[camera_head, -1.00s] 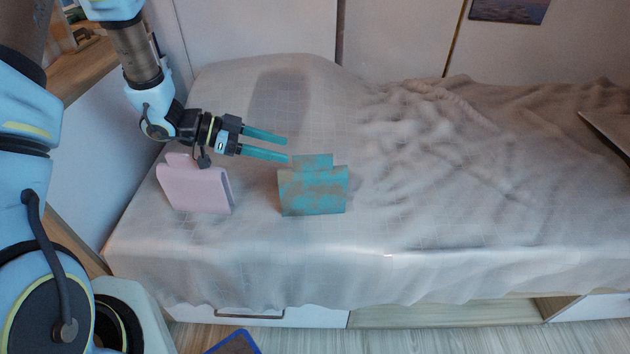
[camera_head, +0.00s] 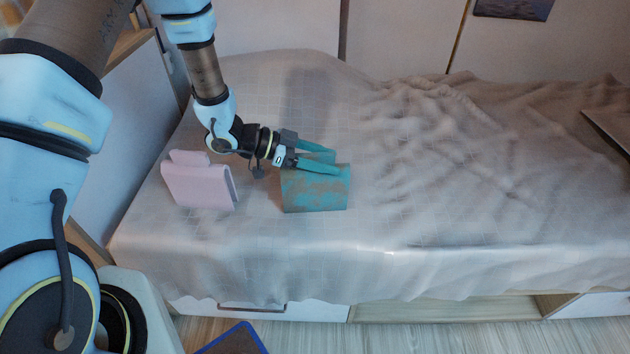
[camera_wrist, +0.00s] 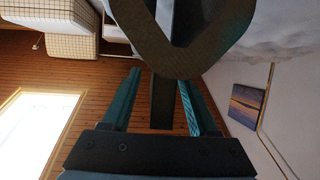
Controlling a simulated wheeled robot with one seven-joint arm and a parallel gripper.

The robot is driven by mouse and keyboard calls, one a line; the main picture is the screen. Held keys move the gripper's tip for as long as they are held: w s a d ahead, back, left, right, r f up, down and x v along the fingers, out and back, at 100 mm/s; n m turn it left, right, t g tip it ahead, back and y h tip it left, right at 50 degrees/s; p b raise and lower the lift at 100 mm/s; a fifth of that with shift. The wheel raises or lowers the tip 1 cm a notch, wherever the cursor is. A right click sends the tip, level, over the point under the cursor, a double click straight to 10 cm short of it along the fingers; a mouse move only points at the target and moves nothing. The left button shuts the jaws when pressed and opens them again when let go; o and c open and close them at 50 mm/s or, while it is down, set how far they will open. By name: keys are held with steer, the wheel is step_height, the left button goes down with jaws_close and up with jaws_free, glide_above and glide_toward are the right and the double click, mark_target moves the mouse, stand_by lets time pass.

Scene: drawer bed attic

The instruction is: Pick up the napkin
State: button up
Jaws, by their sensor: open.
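A teal cloth-like piece with brown blotches (camera_head: 316,192), which I take for the napkin, stands folded on the bed, with a narrower tab on top. My gripper (camera_head: 338,160) is open at its top, its two teal fingers pointing right, one behind and one in front of the tab. In the wrist view a dark folded loop (camera_wrist: 165,60) and a thin strip appear between the open fingers, likely the napkin and its tab seen edge-on. I cannot tell whether the fingers touch it. The front finger hides part of the tab.
A pink folded piece of similar shape (camera_head: 200,187) stands on the bed to the left, close to my wrist. The bed cover (camera_head: 470,190) is rumpled but otherwise free to the right. A dark flat thing (camera_head: 608,128) lies at the far right. A blue-edged item (camera_head: 235,340) is on the floor.

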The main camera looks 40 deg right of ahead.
jaws_close()
stand_by(0.5)
stand_by(0.9)
